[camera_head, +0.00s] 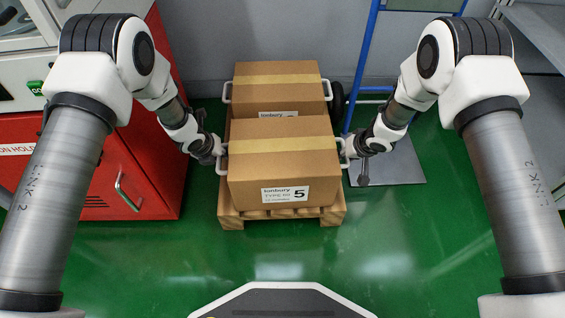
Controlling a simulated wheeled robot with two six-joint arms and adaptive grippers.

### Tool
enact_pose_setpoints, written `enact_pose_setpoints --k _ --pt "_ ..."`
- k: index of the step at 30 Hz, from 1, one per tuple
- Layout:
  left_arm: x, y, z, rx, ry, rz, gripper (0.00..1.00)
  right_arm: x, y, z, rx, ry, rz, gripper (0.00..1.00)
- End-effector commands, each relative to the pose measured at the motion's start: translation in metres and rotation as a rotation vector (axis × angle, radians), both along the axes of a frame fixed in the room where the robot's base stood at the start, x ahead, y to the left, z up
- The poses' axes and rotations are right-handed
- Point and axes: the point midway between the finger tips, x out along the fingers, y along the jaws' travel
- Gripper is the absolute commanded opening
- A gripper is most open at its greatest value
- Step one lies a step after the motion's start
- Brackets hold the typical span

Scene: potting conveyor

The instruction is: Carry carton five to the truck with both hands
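Carton five (283,160) is a brown taped box with a white label reading 5 and a white handle on each side. It sits level at the front of a wooden pallet (232,220); I cannot tell whether there is a gap beneath it. My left gripper (218,153) is at the carton's left handle (221,167). My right gripper (345,151) is at its right handle (343,163). The fingertips are small and partly hidden by the handles, so their closure is unclear. The truck cannot be made out for sure.
A second brown carton (277,80) stands directly behind carton five. A red cabinet (145,160) is at the left. A blue upright frame (362,65) and a grey plate (400,170) are at the right. The green floor (400,240) in front is clear.

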Motion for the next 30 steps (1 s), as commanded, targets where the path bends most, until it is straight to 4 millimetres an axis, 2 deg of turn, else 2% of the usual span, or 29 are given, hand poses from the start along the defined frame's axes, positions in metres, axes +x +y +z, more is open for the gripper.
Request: enact_pose_setpoints --k 1,2,3,17,30 --pt "0.0 0.0 0.0 0.0 0.0 0.0 0.12 0.0 0.0 0.0 0.0 0.0 0.0 0.12" --pt "0.0 0.0 0.0 0.0 0.0 0.0 0.02 0.0 0.0 0.0 0.0 0.0 0.0 0.02" --pt "0.0 0.0 0.0 0.0 0.0 0.0 0.0 0.0 0.0 0.0 0.0 0.0 0.0 0.0" --pt "0.001 0.0 0.007 -0.001 -0.004 0.0 0.0 0.001 0.0 0.006 0.001 -0.003 0.0 0.0" --pt "0.001 0.0 0.05 -0.001 -0.003 0.0 0.0 0.001 0.0 0.05 0.0 -0.003 -0.001 0.0"
